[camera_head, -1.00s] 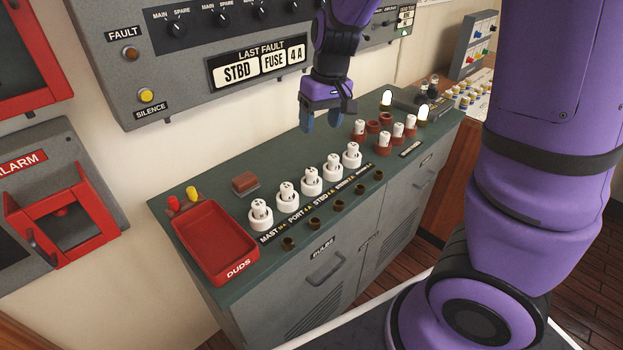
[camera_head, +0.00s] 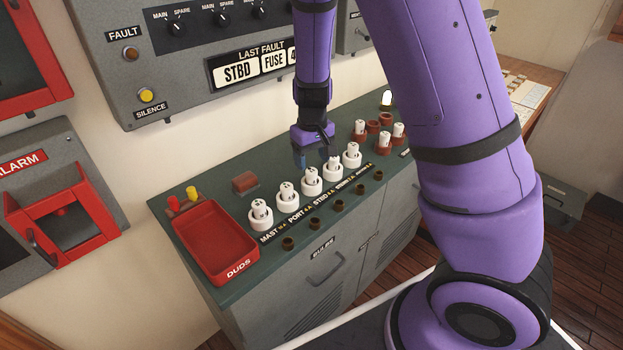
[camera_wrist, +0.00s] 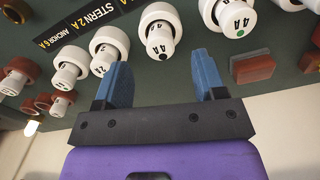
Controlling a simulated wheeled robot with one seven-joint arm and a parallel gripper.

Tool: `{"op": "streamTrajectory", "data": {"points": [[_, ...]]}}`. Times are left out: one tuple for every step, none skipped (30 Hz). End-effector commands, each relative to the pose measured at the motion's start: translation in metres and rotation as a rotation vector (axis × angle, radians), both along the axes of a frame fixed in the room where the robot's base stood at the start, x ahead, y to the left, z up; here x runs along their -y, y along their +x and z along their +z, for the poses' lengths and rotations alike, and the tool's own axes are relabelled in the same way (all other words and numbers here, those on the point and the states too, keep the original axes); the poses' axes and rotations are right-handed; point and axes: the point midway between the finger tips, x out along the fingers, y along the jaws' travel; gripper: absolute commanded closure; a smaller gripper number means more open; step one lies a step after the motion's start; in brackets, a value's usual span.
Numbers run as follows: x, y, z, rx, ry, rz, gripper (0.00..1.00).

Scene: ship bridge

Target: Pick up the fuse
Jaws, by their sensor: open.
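A row of white fuses in white round holders stands on the green cabinet top (camera_head: 225,185). The panel reads last fault STBD FUSE, with the amperage partly hidden by my arm. The STBD fuse (camera_head: 311,178) is third from the left in the row. In the wrist view it appears as a white cap marked 4A with a black dot (camera_wrist: 159,42). My gripper (camera_head: 316,161) is open and empty, just behind and above the STBD fuse. In the wrist view the blue fingers (camera_wrist: 161,80) lie either side of that fuse's line, short of it.
The PORT (camera_head: 286,192) and STERN (camera_head: 333,165) fuses stand close on either side. A red DUDS tray (camera_head: 215,243) is at the left, apparently empty. A red block (camera_head: 245,182) sits behind the row. Red sockets (camera_head: 372,126), some holding white fuses, are at the right.

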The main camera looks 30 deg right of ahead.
Motion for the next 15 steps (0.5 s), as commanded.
{"op": "streamTrajectory", "data": {"points": [[0.0,0.0,-0.003,-0.001,0.0,-0.001,0.36],[0.0,0.001,-0.006,-0.002,-0.001,-0.001,0.36],[0.0,0.001,-0.011,-0.003,-0.002,-0.001,0.36],[0.0,0.002,-0.014,-0.003,-0.002,-0.002,0.36],[0.0,0.003,-0.018,-0.003,-0.002,-0.002,0.36],[0.0,0.003,-0.024,-0.004,-0.001,-0.003,0.36],[0.0,0.004,-0.028,-0.004,-0.001,-0.002,0.36],[0.0,0.005,-0.031,-0.003,-0.002,-0.002,0.36],[0.0,0.005,-0.037,-0.003,-0.001,-0.002,0.36],[0.0,0.005,-0.04,-0.003,-0.001,-0.001,0.36],[0.0,0.005,-0.043,-0.002,0.0,-0.002,0.36],[0.0,0.005,-0.046,-0.001,0.0,-0.001,0.36],[0.0,0.005,-0.048,-0.001,-0.001,0.0,0.36],[0.0,0.005,-0.049,0.0,-0.001,-0.001,0.36],[0.0,0.005,-0.051,0.001,-0.001,-0.001,0.36]]}}
